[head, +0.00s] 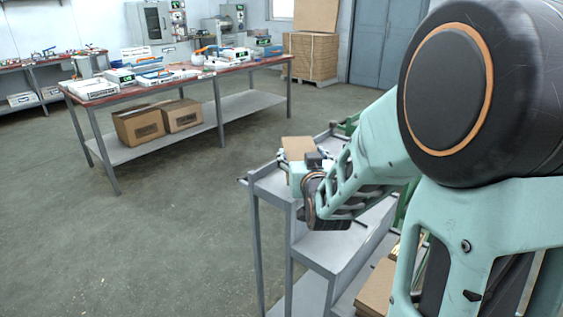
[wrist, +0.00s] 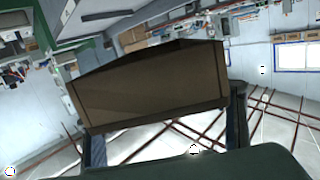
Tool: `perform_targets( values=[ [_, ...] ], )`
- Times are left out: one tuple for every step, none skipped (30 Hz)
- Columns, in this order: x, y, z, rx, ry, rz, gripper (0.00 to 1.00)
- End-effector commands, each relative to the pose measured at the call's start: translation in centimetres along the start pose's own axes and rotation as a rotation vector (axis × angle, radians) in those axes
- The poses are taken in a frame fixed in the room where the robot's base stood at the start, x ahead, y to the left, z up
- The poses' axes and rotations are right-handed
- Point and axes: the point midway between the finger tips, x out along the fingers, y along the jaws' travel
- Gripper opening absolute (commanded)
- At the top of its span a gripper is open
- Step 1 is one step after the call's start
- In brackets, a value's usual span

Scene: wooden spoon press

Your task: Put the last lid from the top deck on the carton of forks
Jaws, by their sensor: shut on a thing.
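A brown cardboard lid (head: 298,147) is held in my gripper (head: 297,172), over the grey cart's top deck (head: 268,186). In the wrist view the lid (wrist: 150,96) fills the middle, tilted, with a finger at each side. The gripper is shut on it. I cannot tell in the head view whether the lid touches the deck. A cardboard box (head: 376,287) shows low on the cart at the bottom, partly hidden by my arm. I cannot tell whether it is the carton of forks.
My arm covers much of the cart's right side. A workbench (head: 180,84) with several devices stands at the back left, with two cartons (head: 139,124) on its lower shelf. A cardboard stack (head: 314,55) stands at the back. The floor left of the cart is clear.

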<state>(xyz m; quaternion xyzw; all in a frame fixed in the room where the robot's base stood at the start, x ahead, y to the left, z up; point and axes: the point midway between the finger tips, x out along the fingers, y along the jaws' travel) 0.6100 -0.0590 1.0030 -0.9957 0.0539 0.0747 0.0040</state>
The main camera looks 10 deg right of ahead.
Motion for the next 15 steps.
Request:
perform_targets(
  values=[
    [0.5,0.8,1.5,0.002,-0.007,0.001,0.46],
    [0.8,1.1,1.9,0.003,-0.007,0.001,0.46],
    [1.0,1.6,2.4,0.003,-0.006,0.001,0.46],
    [1.2,1.8,2.8,0.003,-0.005,0.001,0.46],
    [1.4,2.0,3.0,0.003,-0.005,-0.001,0.46],
    [1.6,2.3,3.3,0.003,-0.004,-0.001,0.46],
    [1.7,2.5,3.5,0.002,-0.003,0.0,0.46],
    [1.8,2.6,3.6,0.002,-0.002,-0.001,0.46],
    [1.9,2.7,3.7,0.001,-0.001,-0.002,0.46],
    [1.9,2.8,3.8,0.001,-0.001,-0.002,0.46],
    [2.0,2.9,4.0,0.001,-0.002,-0.002,0.46],
    [2.1,3.1,4.3,0.001,-0.003,-0.001,0.46],
    [2.3,3.4,4.6,0.002,-0.004,-0.001,0.46],
    [2.4,3.6,5.0,0.002,-0.004,0.0,0.46],
    [2.5,3.6,5.7,0.002,-0.005,-0.003,0.46]
  ],
)
